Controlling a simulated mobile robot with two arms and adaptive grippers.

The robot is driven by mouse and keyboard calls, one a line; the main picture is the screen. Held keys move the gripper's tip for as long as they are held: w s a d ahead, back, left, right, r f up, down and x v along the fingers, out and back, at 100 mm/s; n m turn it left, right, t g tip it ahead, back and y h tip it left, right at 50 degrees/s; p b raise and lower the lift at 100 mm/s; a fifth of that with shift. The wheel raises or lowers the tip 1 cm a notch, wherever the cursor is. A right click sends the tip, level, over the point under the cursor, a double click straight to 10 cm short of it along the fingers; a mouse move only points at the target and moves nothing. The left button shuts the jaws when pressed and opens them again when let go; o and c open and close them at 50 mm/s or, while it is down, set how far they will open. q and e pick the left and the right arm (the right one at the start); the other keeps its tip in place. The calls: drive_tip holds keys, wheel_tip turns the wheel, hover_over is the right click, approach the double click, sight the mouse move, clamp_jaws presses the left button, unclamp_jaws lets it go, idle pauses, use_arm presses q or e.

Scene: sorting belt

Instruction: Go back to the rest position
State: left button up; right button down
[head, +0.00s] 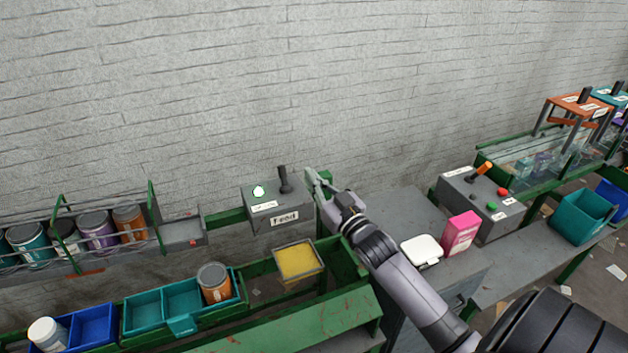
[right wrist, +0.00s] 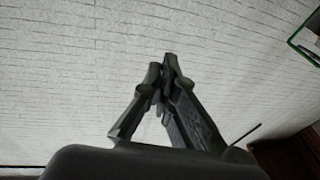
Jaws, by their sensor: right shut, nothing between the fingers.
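My right gripper (head: 318,182) is shut and empty. In the head view it is beside the right side of the grey feed box (head: 272,209), near its black lever (head: 284,180). I cannot tell whether it touches the box. The box has a lit green-white button (head: 259,191) and a "Feed" label. In the right wrist view the fingers (right wrist: 166,62) meet at their tips, with the brick wall (right wrist: 80,60) behind them. My left gripper is not in view.
A yellow-topped tray (head: 299,261) and an orange jar (head: 214,283) in a teal bin (head: 143,313) stand below the box.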

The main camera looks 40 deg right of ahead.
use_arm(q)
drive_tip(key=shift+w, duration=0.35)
